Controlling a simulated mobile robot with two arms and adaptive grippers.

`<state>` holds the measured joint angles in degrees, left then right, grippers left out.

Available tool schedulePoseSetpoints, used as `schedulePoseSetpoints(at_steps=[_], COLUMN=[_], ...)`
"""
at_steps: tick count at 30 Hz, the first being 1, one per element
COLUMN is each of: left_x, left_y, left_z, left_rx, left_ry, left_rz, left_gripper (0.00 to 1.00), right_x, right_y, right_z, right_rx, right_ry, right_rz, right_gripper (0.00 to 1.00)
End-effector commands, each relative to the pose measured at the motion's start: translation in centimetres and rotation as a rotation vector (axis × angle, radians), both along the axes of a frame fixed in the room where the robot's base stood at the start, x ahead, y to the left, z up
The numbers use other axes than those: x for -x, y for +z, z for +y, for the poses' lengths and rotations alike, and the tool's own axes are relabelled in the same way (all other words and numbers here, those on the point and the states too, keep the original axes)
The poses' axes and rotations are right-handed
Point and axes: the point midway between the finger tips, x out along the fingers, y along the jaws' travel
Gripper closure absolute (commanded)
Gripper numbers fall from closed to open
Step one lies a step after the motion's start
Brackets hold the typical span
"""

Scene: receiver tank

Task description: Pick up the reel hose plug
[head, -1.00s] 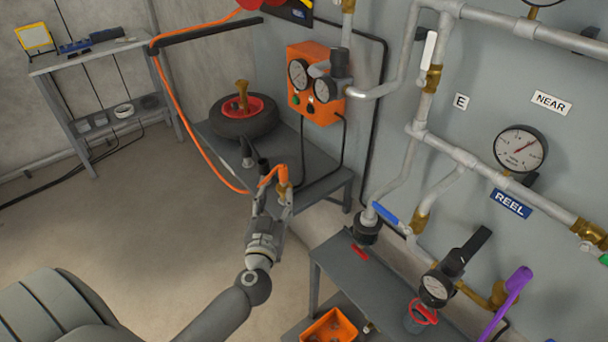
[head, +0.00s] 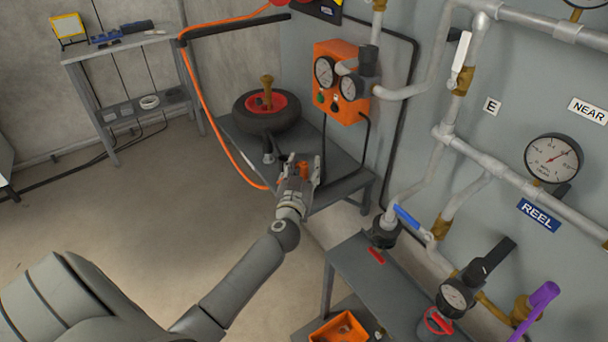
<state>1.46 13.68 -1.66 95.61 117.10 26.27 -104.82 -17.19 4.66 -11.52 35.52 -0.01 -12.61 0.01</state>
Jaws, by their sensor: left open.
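The orange reel hose (head: 222,150) hangs down from the dark bar and runs behind my left gripper (head: 304,163). A small orange part (head: 304,171), apparently the hose's end, shows between the fingers. The plug itself is mostly hidden by the hand, so I cannot tell whether the fingers touch it. My left gripper is open, at the front edge of the grey bench (head: 345,183). My right gripper is out of view.
A black wheel with a red hub (head: 268,118) lies on the bench behind the gripper. An orange gauge box (head: 341,85) is on the wall. A lower grey shelf (head: 365,270) and an orange bin (head: 338,328) stand nearer, at right. Open floor lies left.

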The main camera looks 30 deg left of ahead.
Motion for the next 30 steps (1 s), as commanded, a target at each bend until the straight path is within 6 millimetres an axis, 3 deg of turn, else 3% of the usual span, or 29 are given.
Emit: schedulePoseSetpoints(at_steps=[8, 19, 30], left_x=[-0.28, -0.25, -0.26], left_y=[0.01, -0.01, 0.60], left_z=[0.08, 0.07, 0.10], left_rx=[0.001, 0.001, 0.001], left_ry=[-0.001, -0.001, -0.001], left_rz=[0.000, 0.001, -0.001], left_gripper=[0.54, 1.00, 1.00], right_x=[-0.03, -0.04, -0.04], right_y=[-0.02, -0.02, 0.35], right_z=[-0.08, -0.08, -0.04], right_rx=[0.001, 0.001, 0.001], right_ry=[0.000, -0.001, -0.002], right_rz=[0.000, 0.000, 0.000], right_gripper=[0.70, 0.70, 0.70])
